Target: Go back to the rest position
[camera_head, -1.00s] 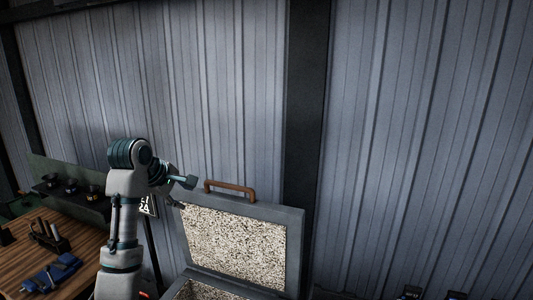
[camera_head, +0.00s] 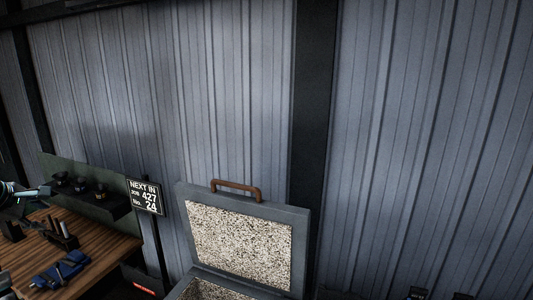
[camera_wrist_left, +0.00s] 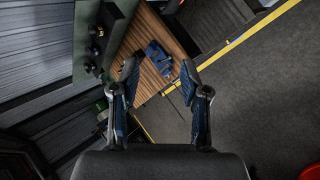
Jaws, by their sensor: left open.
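My left gripper (camera_head: 44,191) shows at the far left edge of the head view, above the wooden workbench, with most of its arm out of the picture. In the left wrist view the same gripper (camera_wrist_left: 160,70) has its two fingers spread apart with nothing between them. The bench and a blue vise lie beyond the fingertips there. My right gripper is in neither view.
The open mould box (camera_head: 300,250) has its speckled lid raised, with a brown handle (camera_head: 236,187) on top. The workbench (camera_head: 105,250) carries the blue vise (camera_head: 61,270). A black sign (camera_head: 145,197) stands between them. Corrugated wall behind.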

